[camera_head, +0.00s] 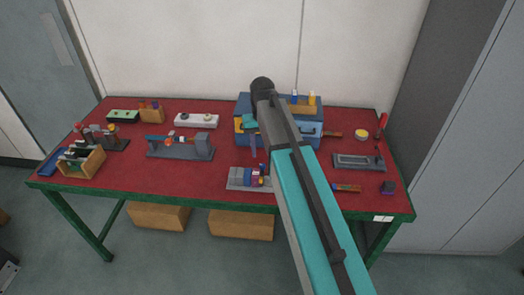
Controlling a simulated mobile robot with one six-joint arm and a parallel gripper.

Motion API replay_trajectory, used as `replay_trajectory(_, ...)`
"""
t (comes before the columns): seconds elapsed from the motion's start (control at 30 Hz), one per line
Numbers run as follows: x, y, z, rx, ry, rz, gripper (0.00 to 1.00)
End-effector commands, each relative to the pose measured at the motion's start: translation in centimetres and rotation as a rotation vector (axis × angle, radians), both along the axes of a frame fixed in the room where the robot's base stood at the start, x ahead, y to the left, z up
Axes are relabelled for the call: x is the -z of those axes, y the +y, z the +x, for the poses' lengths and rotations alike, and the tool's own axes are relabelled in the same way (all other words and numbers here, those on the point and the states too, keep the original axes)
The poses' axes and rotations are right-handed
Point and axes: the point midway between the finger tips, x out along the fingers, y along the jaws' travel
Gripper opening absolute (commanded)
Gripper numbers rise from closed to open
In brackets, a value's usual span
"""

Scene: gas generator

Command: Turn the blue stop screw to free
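My arm reaches in from the bottom right over the table, and its far end bends down in front of a blue toolbox. My gripper (253,145) seems to hang below a teal wrist part, small and partly hidden by the arm; I cannot tell whether it is open or shut. Below it, a grey block device (240,180) with blue, purple and yellow parts stands near the table's front edge. Another grey fixture (180,152) with a blue and orange piece on top stands left of centre. The blue stop screw cannot be told apart at this size.
The red table (115,185) has a green rim. The blue toolbox (312,133) stands at the back. A wooden tool box (82,170) is at left, a white panel (196,120) at back, a grey tray (358,161) at right. Red surface is free at front left.

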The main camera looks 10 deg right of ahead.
Motion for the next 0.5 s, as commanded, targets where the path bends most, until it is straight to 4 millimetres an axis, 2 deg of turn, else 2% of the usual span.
replay_trajectory(0.03,-0.7,0.0,0.0,0.000,-0.001,0.000,0.39)
replay_trajectory(0.2,-1.6,0.0,0.0,0.000,-0.001,0.000,0.39)
replay_trajectory(0.5,-1.8,0.0,0.0,0.000,-0.001,0.000,0.39)
